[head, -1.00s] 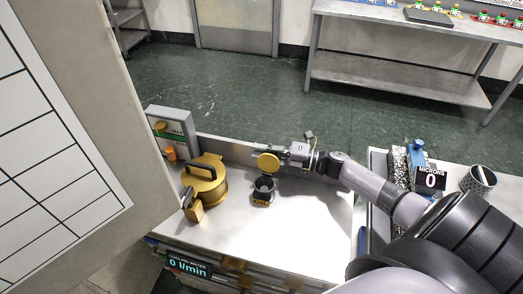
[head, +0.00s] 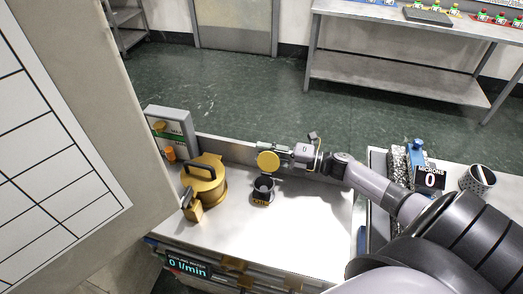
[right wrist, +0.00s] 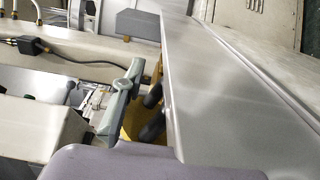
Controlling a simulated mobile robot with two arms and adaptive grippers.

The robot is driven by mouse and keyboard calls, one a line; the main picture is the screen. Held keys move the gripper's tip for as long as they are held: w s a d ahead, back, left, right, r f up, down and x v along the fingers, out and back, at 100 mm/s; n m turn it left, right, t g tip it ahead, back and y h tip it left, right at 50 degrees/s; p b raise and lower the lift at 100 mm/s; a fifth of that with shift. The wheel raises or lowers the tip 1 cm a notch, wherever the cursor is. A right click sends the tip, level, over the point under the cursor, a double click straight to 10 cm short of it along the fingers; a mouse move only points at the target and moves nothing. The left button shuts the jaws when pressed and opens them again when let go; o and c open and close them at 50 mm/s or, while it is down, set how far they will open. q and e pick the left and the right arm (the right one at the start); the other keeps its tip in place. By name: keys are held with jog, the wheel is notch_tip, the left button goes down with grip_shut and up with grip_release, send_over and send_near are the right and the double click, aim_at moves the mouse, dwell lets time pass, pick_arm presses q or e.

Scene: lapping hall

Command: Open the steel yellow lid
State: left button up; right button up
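A round yellow lid (head: 268,161) stands upright above a small dark cup (head: 263,187), its flat face toward me in the head view. The cup stands on the steel bench with its mouth uncovered and a yellow label at its foot. My right gripper (head: 281,149) is at the lid's upper right edge. Its fingertips are partly hidden behind the lid, so I cannot tell whether they touch or grip it. In the right wrist view the grey-green finger (right wrist: 122,92) overlaps a yellow surface and dark rounded parts. My left gripper is not in view.
A large golden pot (head: 208,188) with a dark handle stands left of the cup, beside a grey box (head: 172,128). A large panel (head: 95,60) blocks the left. A dial display (head: 430,178) and a speckled cup (head: 478,180) are at right. The bench (head: 310,215) is clear right of the cup.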

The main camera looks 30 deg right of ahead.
jog(key=v, duration=0.6)
dwell(0.4)
